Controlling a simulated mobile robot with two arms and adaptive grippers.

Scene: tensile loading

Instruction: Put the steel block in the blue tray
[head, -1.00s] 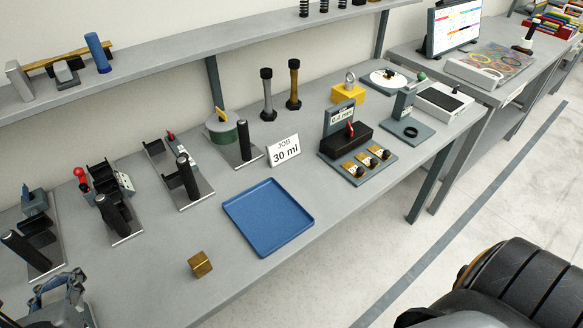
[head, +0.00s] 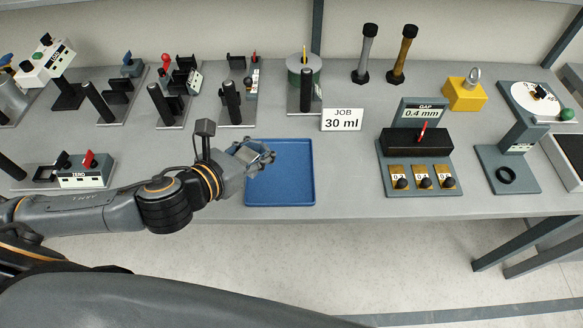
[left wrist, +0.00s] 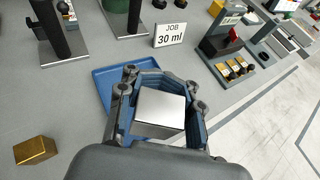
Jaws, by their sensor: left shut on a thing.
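The blue tray (head: 290,180) lies flat on the bench near its front edge, left of centre in the lower half of the head view. My left gripper (head: 262,155) is over the tray's upper left part. In the left wrist view my left gripper (left wrist: 160,90) is shut on the shiny steel block (left wrist: 160,112), held between its fingers. The blue tray (left wrist: 112,78) shows behind and below the block there. The height of the block above the tray is hard to tell. My right gripper is not in view.
A brass cube (left wrist: 35,151) sits on the bench left of the tray. A white "30 ml" card (head: 342,120) stands behind the tray's right corner. A gap gauge stand (head: 416,150) is to the right. Several devices line the back left.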

